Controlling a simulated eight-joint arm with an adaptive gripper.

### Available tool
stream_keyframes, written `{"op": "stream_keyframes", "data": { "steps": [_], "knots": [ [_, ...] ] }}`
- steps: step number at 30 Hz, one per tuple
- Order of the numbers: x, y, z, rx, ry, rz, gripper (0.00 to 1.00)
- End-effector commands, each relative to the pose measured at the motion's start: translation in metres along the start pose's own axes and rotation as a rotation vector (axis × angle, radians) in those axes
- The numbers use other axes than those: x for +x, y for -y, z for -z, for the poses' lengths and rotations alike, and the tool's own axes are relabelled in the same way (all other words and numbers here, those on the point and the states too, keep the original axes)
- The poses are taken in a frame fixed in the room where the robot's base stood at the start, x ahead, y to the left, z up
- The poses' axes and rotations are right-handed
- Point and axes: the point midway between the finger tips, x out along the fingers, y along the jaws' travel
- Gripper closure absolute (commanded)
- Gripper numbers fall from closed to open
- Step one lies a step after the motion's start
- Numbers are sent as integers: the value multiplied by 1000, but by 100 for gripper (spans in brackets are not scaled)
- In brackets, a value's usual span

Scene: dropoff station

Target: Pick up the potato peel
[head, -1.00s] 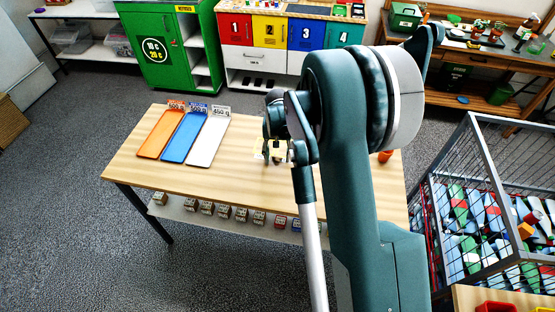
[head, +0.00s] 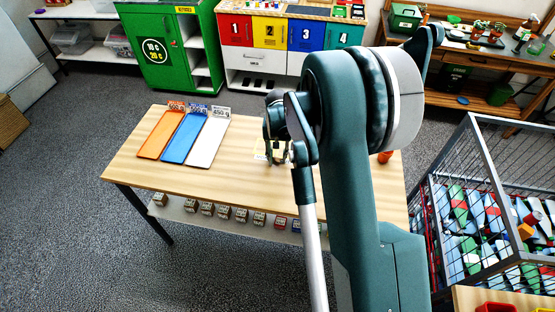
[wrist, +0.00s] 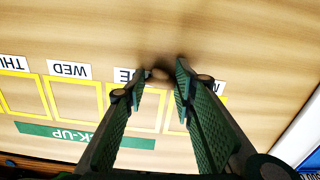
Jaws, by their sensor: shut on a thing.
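The potato peel (wrist: 159,74) is a small brown piece in the wrist view, between my fingertips at the wooden table top. Much of it is hidden by the fingers, and its outline blurs into the dark shadow there. My gripper (wrist: 161,82) is shut on it, the green ridged fingers pointing down at the table near the yellow-outlined squares. In the head view my gripper (head: 276,160) is low over the table's middle right, and the peel cannot be made out.
The table (head: 240,175) carries an orange tray (head: 161,135), a blue tray (head: 185,137) and a white tray (head: 208,142) at left. An orange cup (head: 385,156) stands right of my arm. A wire cage (head: 480,165) is at right. Day labels (wrist: 70,69) line the squares.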

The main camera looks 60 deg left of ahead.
Motion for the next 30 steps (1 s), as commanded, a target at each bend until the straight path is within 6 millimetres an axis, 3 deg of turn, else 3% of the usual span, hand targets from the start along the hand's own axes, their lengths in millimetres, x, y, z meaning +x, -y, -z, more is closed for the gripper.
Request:
{"op": "stream_keyframes", "data": {
  "steps": [11,30],
  "knots": [
    [-15,0,0,0,0,0,79],
    [-94,0,0,0,0,0,79]
  ]
}}
